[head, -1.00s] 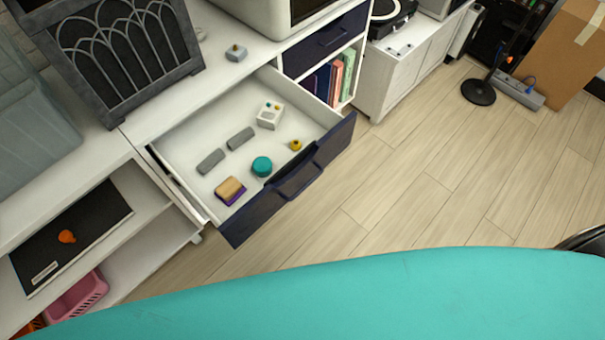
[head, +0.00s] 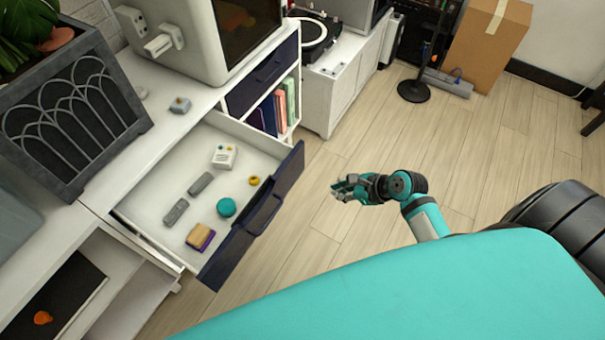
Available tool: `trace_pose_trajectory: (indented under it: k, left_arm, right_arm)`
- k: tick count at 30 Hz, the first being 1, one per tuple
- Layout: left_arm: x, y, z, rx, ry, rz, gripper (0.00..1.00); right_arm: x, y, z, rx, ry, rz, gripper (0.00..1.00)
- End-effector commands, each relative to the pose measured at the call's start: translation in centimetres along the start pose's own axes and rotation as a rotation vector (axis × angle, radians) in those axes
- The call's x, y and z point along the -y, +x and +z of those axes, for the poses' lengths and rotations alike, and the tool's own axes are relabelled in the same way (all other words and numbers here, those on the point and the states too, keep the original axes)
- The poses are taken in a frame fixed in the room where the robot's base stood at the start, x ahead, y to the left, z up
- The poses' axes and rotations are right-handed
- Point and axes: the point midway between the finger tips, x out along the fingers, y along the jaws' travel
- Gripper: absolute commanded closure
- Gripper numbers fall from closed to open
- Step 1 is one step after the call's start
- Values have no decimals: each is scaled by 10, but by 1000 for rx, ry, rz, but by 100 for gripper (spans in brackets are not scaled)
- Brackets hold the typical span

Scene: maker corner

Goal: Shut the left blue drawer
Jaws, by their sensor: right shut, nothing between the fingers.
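The left blue drawer (head: 284,188) stands pulled out from the white cabinet, its dark blue front facing right and down over the floor. Inside lie a teal round tub (head: 226,207), a yellow ring-like piece (head: 254,180), a small white box (head: 224,156), two grey blocks (head: 201,183) and a tan and purple block (head: 200,237). My right gripper (head: 341,190) is shut and empty above the floor, to the right of the drawer front and apart from it. My left gripper is not in view.
A second blue drawer (head: 263,76) is shut, above a shelf of books (head: 275,112). A white machine stands on the cabinet top, beside a grey planter (head: 75,125). A cardboard box (head: 490,45) and a black stand (head: 413,91) are at the back. The wooden floor (head: 325,235) by the drawer is clear.

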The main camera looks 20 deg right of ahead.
Motion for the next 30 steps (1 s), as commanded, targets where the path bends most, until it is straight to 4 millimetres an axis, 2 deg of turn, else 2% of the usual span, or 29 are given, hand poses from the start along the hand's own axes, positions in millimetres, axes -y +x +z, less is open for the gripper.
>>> trace_pose_trajectory:
  k: [1, 3, 8, 11, 22, 24, 30]
  left_arm:
    - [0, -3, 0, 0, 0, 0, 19]
    - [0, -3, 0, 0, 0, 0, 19]
    - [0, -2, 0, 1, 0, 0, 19]
    - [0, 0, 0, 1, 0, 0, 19]
    - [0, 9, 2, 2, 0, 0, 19]
    - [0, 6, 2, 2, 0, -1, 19]
    - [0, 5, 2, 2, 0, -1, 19]
  right_arm:
    - [3, -11, 13, 22, 44, 4, 100]
    - [4, -18, 23, 42, 92, 11, 100]
    - [4, -12, 28, 52, 122, 17, 100]
    - [3, 3, 29, 53, 122, 18, 100]
    - [3, 82, 32, 51, 119, 16, 100]
    - [4, 88, 44, 54, 117, 14, 100]
    - [6, 102, 58, 50, 117, 14, 100]
